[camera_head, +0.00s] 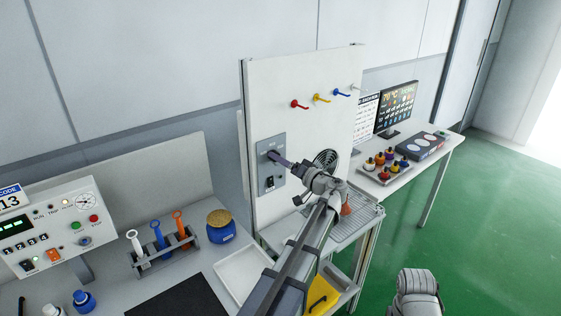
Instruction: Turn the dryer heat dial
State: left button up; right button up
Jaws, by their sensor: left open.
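A grey control plate (277,181) is mounted on the left part of the upright white panel. The dark heat dial (271,155) sits near the top of this plate. A small black switch (269,183) is below it. My left arm reaches up from the bottom middle, and my left gripper (283,162) is at the dial, pointing left at it. Its fingers are open and small in view. They partly hide the dial, and I cannot tell whether they touch it. My right gripper is out of view; only a grey part of my right arm shows at the bottom right.
The white panel (300,95) carries several coloured hooks and a round fan grille (326,160). A wire rack (352,222) stands below. At left are a tool rack (165,262), a blue jar (221,228), a white tray (243,273) and a control box (50,228). Green floor is free at right.

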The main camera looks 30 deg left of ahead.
pick_arm(q)
jog(key=shift+a, duration=0.2)
grip_shut()
dwell(0.6)
